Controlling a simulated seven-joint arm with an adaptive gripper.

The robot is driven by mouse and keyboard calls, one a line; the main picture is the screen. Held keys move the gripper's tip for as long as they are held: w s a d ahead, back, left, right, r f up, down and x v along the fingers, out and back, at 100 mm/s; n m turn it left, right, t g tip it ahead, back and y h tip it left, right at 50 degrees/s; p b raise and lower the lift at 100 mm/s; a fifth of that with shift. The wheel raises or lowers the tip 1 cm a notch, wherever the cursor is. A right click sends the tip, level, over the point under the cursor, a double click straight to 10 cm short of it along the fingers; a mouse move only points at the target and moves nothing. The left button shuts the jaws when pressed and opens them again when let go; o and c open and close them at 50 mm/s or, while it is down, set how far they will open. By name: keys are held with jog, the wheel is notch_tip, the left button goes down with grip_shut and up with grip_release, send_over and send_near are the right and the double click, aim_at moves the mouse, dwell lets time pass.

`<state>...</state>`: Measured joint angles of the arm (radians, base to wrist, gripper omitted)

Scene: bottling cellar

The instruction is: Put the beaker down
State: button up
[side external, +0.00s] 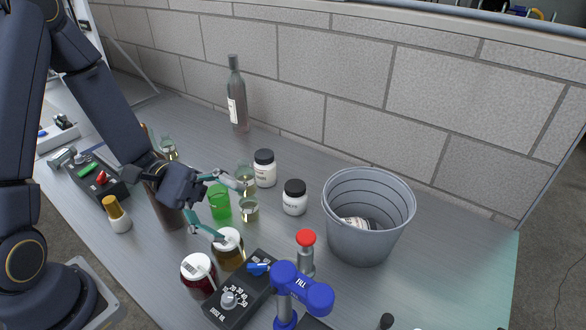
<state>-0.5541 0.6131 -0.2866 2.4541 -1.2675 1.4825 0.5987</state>
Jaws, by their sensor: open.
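A green see-through beaker (219,203) stands upright on the grey bench, between the two spread fingers of my gripper (232,208). My gripper is open and reaches in from the left. One finger lies behind the green beaker and the other in front of it, near an amber jar. I cannot tell whether either finger touches the glass. A clear beaker with pale liquid (249,211) stands just right of the green one. Another clear beaker (247,174) stands behind it, close to the far fingertip and partly overlapped by it.
Close in front are an amber jar (228,257), a dark red jar (198,277) and a dial box (242,296). White jars (264,171) (294,200) and a grey bucket (370,238) stand right. A tall bottle (237,100) stands by the wall. The far-right bench is clear.

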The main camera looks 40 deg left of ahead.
jog(key=w+a+f+n+t+y, duration=0.35)
jog(key=w+a+n+t, duration=0.25)
jog(key=n+t, duration=0.35)
jog(key=w+a+f+n+t+y, duration=0.3)
jog(key=w+a+n+t+y, duration=0.25)
jog(key=n+t, duration=0.4)
jog(key=n+g+y, duration=0.2)
jog(key=n+y, duration=0.8)
jog(key=y, duration=0.4)
send_near(223, 188)
jog(key=x, duration=0.2)
jog(key=shift+w+r, duration=0.2)
jog(key=shift+w, duration=0.15)
jog(key=shift+w+f, duration=0.15)
jog(key=shift+w, duration=0.05)
jog(key=x, duration=0.7)
jog(key=shift+a+f, duration=0.1)
jog(key=shift+a, duration=0.1)
jog(key=c, duration=1.2)
jog(key=shift+c, duration=0.6)
